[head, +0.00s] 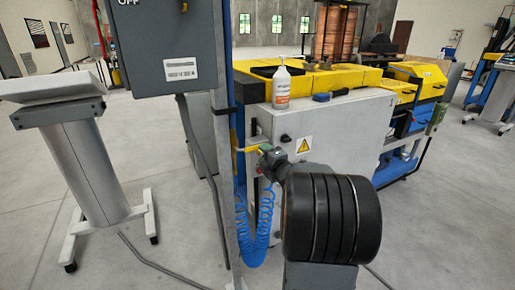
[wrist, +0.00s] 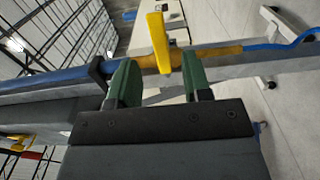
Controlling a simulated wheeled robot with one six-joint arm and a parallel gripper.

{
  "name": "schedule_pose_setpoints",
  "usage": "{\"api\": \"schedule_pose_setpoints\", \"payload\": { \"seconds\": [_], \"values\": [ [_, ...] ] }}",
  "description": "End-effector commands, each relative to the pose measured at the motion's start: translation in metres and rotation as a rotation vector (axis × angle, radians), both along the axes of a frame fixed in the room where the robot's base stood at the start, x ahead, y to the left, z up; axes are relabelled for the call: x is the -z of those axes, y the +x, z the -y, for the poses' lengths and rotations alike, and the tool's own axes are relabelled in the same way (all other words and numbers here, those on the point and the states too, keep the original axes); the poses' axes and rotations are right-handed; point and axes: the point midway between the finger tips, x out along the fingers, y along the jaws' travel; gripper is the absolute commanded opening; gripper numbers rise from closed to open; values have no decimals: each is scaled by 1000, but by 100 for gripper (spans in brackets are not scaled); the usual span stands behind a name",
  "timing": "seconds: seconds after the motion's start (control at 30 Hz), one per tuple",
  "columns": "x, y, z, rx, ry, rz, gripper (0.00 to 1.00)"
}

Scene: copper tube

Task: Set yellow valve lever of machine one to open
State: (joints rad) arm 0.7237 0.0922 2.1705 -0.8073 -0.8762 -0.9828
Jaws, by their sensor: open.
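The yellow valve lever (wrist: 159,42) stands out in the wrist view, across the line of the brass-coloured valve body (wrist: 217,52). My gripper (wrist: 160,72) is open, with one green finger on each side of the lever's lower end. A gap shows between the lever and each finger. In the head view the lever (head: 248,149) is small, beside the upright post, and my gripper (head: 265,156) is close to its right. My arm hides part of the area there.
A blue pipe (wrist: 50,83) and a blue hose (wrist: 283,44) join the valve line. Coiled blue hose (head: 257,238) hangs below. A grey cabinet (head: 345,125) stands behind my arm, with a white bottle (head: 282,88) on top. A grey control box (head: 168,45) is at upper left.

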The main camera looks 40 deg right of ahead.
Motion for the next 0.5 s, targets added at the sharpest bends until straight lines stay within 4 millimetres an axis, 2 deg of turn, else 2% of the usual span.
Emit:
{"api": "schedule_pose_setpoints", "payload": {
  "seconds": [0.03, 0.2, 0.5],
  "values": [
    [0, 10, 0, -2, 2, -2, 45],
    [0, 35, 4, -1, 2, -1, 45],
    [0, 56, 7, 1, 2, -1, 45]
  ]
}}
